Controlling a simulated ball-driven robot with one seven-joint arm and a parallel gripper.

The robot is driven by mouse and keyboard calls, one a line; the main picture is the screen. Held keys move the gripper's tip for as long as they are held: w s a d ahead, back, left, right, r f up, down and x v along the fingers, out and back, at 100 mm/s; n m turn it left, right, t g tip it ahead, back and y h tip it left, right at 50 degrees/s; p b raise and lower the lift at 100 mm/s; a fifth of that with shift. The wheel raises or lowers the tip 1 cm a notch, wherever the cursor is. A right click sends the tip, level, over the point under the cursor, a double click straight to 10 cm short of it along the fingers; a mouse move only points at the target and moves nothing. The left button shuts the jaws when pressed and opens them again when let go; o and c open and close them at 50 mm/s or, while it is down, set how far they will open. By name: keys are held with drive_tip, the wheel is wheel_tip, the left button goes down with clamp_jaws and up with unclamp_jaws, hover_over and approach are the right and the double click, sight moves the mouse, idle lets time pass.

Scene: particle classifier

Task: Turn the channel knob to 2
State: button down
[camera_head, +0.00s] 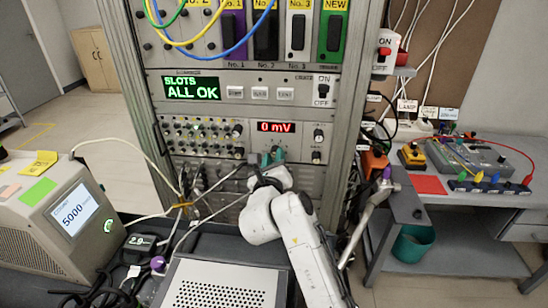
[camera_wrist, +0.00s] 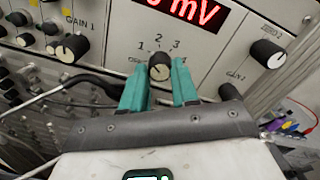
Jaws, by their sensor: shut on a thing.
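The channel knob (camera_wrist: 159,66) is a small black dial on the light panel, with the marks 1, 2 and 3 around its top and a further label at its lower left. My gripper (camera_wrist: 161,70) has its two teal fingers on either side of the knob, shut on it. The knob shows a pale mark on its face, but I cannot tell for sure which number it points to. In the head view my gripper (camera_head: 272,157) reaches the panel just below the red "0 mV" display (camera_head: 276,127), and my arm hides the knob.
A GAIN 1 knob (camera_wrist: 69,48) is left of the channel knob. Further black knobs sit at right, one above (camera_wrist: 268,53) and one below (camera_wrist: 231,92). Cables (camera_head: 190,195) hang left of my arm. A perforated metal box (camera_head: 222,285) stands in front.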

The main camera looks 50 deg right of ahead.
drive_tip(key=m, duration=0.3)
drive_tip(key=shift+p, duration=0.35)
drive_tip(key=shift+m, duration=1.9)
drive_tip(key=c, duration=0.8)
unclamp_jaws()
drive_tip(key=shift+c, duration=0.2)
drive_tip(key=b+v, duration=0.2)
drive_tip(key=v, duration=0.8)
drive_tip(key=shift+s+a, duration=0.2)
drive_tip(key=shift+a, duration=0.15)
